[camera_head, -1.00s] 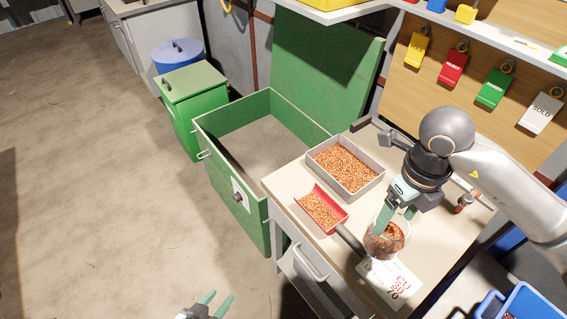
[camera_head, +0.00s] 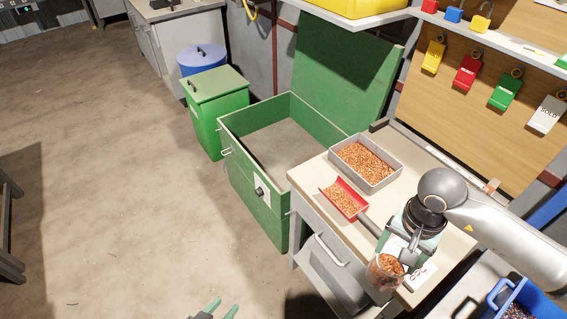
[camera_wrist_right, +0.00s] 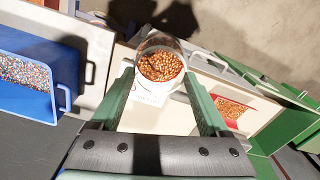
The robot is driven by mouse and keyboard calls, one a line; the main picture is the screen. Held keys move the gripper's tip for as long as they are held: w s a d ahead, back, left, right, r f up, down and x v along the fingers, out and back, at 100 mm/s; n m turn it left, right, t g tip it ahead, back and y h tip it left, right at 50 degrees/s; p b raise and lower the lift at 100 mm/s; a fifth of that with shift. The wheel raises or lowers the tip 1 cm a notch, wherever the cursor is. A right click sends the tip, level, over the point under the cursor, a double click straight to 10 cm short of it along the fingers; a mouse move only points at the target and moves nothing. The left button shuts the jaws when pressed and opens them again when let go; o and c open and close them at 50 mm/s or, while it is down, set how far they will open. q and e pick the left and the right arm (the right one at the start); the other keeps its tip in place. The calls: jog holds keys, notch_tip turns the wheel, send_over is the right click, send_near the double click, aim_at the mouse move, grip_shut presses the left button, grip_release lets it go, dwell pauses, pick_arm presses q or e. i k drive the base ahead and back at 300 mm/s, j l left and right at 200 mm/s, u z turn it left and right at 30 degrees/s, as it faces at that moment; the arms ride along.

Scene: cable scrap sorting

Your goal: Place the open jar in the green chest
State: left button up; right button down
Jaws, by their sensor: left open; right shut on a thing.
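The open jar (camera_head: 385,272) is clear glass, with copper-coloured granules inside. My right gripper (camera_head: 398,254) is shut on it at the near edge of the workbench. In the right wrist view the jar (camera_wrist_right: 160,66) sits between the two fingers with its open mouth visible. I cannot tell its height above the bench. The green chest (camera_head: 247,190) stands left of the bench with its lid (camera_head: 345,62) raised and a bare grey floor inside. My left gripper (camera_head: 222,306) is open and empty at the bottom edge, over the floor, partly cut off.
On the bench (camera_head: 312,180) are a grey tray (camera_head: 383,184) of granules and a red scoop (camera_head: 353,213) with granules. A white printed card (camera_head: 418,273) lies by the jar. A green bin (camera_head: 221,122) and a blue bin stand beyond the chest. Floor left of the chest is clear.

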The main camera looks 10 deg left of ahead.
aim_at(278, 158)
jog(key=i+j+u, duration=0.2)
jog(key=j+u, duration=0.2)
jog(key=j, duration=0.25)
jog(key=i+j+u, duration=0.7)
jog(key=i+u, duration=0.25)
jog(key=i+z, duration=0.25)
jog(key=i, duration=0.2)
jog(key=i+j+z, duration=0.2)
jog(key=i, duration=0.2)
jog(key=i+z, duration=0.15)
jog(key=z, duration=0.2)
jog(key=i+z, duration=0.2)
jog(key=z, duration=0.15)
jog(key=i+z, duration=0.2)
jog(key=z, duration=0.15)
jog(key=i+l+z, duration=0.15)
jog(key=i+z, duration=0.5)
